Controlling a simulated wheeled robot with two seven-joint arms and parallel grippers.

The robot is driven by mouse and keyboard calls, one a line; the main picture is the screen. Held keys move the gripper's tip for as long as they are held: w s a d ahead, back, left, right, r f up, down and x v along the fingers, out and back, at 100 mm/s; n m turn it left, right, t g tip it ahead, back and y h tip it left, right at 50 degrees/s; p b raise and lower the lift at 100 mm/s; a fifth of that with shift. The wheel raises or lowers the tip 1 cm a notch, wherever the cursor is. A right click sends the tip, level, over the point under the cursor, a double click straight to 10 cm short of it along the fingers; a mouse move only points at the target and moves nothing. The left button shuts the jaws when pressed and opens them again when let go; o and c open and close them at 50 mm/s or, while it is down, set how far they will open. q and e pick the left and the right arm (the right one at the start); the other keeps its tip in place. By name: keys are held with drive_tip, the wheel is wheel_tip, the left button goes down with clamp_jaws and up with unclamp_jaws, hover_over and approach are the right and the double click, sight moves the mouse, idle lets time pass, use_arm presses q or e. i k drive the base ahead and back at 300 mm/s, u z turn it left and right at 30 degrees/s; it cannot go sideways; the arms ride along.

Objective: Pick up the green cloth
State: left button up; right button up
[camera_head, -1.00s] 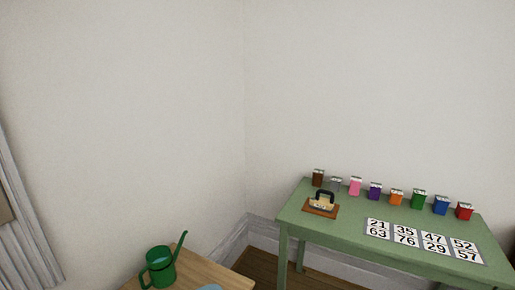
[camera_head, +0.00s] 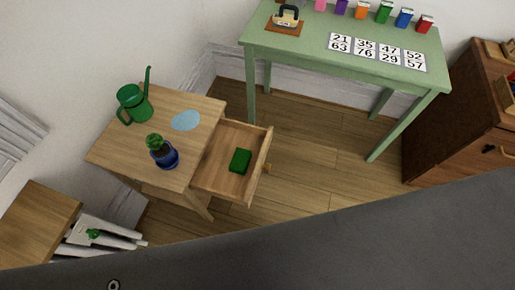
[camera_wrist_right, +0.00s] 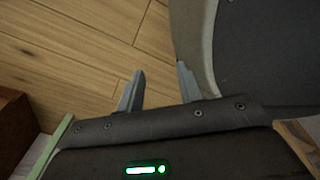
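A small dark green folded cloth (camera_head: 240,160) lies in the open wooden drawer (camera_head: 214,181) of a small side table. In the head view it is below and right of the table top. My right gripper (camera_wrist_right: 160,88) shows in the right wrist view with its two fingers apart and nothing between them, over wooden floor. The cloth does not show in that view.
The side table (camera_head: 200,112) carries a green watering can (camera_head: 133,104), a blue potted plant (camera_head: 163,154) and a light blue mat (camera_head: 186,120). A green table (camera_head: 300,45) with number cards stands behind. A wooden cabinet (camera_head: 465,125) is at right. Floor between is clear.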

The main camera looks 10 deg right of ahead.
sight(240, 162)
drive_tip(key=u, duration=1.05)
drive_tip(key=k, duration=0.75)
drive_tip(key=z, duration=0.95)
drive_tip(key=i, duration=0.5)
drive_tip(key=z, duration=0.05)
